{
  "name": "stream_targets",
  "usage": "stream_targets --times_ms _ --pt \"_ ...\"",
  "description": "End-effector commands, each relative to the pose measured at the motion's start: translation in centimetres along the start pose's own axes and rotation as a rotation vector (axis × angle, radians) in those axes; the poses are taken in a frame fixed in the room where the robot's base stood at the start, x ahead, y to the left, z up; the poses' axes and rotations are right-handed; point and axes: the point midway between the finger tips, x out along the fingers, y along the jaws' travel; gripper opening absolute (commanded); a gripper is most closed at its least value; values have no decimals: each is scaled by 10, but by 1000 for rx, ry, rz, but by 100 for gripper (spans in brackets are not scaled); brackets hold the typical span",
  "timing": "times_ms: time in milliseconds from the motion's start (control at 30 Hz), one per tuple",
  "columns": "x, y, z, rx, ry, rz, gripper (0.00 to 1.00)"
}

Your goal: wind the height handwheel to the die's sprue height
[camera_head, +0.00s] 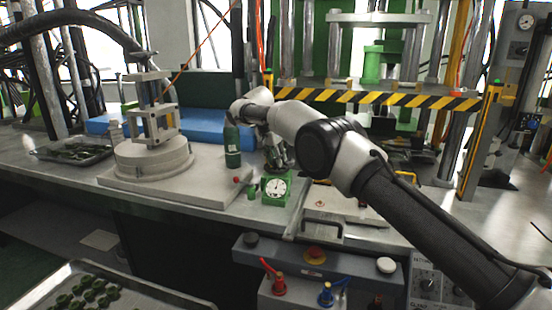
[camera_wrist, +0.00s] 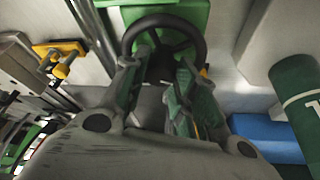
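A black handwheel (camera_wrist: 203,45) with spokes sits against a green housing (camera_wrist: 188,12) in the wrist view. My gripper (camera_wrist: 160,66) is open, its two fingers apart and reaching over the lower part of the wheel. I cannot tell whether they touch the rim. In the head view my gripper (camera_head: 278,155) points down just above and behind a small green block with a white dial (camera_head: 275,188). The dial marks are too small to read. The handwheel is not clearly visible in the head view. I cannot tell which thing is the die.
A metal frame (camera_head: 152,125) stands on a round base (camera_head: 153,160) at left. A green bottle (camera_head: 232,147) stands close left of my gripper. A striped bar (camera_head: 375,98) crosses behind my arm. A control box (camera_head: 318,268) is in front. A tray of green pieces (camera_head: 150,303) is lower left.

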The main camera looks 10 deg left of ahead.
Motion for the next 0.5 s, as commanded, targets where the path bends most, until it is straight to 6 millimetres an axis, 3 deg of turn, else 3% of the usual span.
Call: stream_targets --times_ms 33,100,133,500 --pt "0 0 0 0 0 0 36" --pt "0 0 0 0 0 0 48" --pt "0 0 0 0 0 0 50" --pt "-6 0 0 -1 0 -2 50"
